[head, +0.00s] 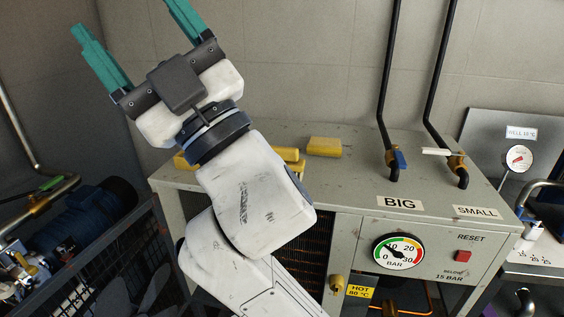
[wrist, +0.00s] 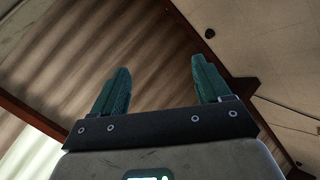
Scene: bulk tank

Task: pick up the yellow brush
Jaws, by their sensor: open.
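My gripper (head: 127,17) is raised at the upper left of the head view, well above the grey cabinet (head: 360,190). Its two teal fingers are apart with nothing between them. The wrist view also shows my gripper (wrist: 160,64) open, facing the ceiling. Yellow pieces show on the cabinet top on both sides of my arm: one at its left (head: 181,160) and one at its right (head: 290,155). My arm hides what lies between them. A yellow block (head: 324,146) lies farther right. I cannot tell for sure which is the brush.
Two black pipes (head: 390,70) with valves rise from the cabinet top at the right. Its front has a pressure gauge (head: 398,251) and a red button (head: 463,256). Blue machinery (head: 90,207) stands behind a mesh at the left. A sink area is at the far right.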

